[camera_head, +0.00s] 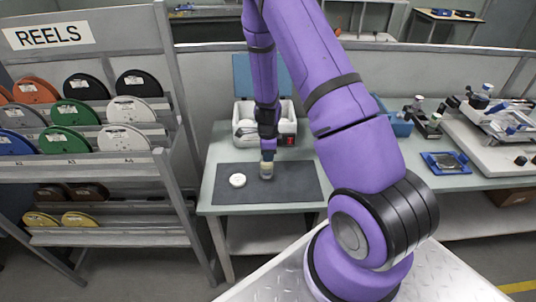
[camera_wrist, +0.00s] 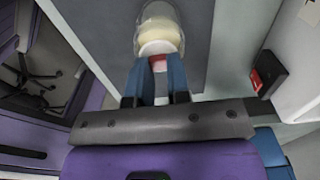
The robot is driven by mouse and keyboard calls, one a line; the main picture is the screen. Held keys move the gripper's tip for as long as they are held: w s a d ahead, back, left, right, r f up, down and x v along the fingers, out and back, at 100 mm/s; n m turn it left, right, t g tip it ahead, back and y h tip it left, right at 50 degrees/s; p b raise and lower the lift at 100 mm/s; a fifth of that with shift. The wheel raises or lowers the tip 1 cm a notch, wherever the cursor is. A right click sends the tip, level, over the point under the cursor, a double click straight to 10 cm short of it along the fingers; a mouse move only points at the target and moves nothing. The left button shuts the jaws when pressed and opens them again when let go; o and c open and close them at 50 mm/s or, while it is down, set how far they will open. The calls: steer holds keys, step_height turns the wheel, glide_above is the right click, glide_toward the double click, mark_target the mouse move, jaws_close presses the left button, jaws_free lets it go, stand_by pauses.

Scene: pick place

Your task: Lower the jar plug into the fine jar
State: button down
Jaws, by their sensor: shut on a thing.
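My gripper (camera_wrist: 157,72) has its two blue fingers closed on the jar plug (camera_wrist: 157,48), a pale disc with a red part between the fingertips. The fine jar (camera_wrist: 142,14) is a clear round vessel just beyond the plug in the wrist view, with pale cream showing inside. In the head view the jar (camera_head: 267,173) stands on the dark mat, directly under my gripper (camera_head: 267,156). The plug is at the jar's mouth; I cannot tell how far it is inside. The fingers partly hide the plug.
The dark mat (camera_head: 305,185) lies on a pale table, with a round white disc (camera_head: 237,180) left of the jar. A white bin (camera_head: 244,130) and a small black-and-red box (camera_wrist: 268,74) stand behind. A reel rack (camera_head: 95,165) is at left; the mat's right side is clear.

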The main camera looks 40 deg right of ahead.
steer(key=shift+f, duration=0.65)
stand_by(0.4)
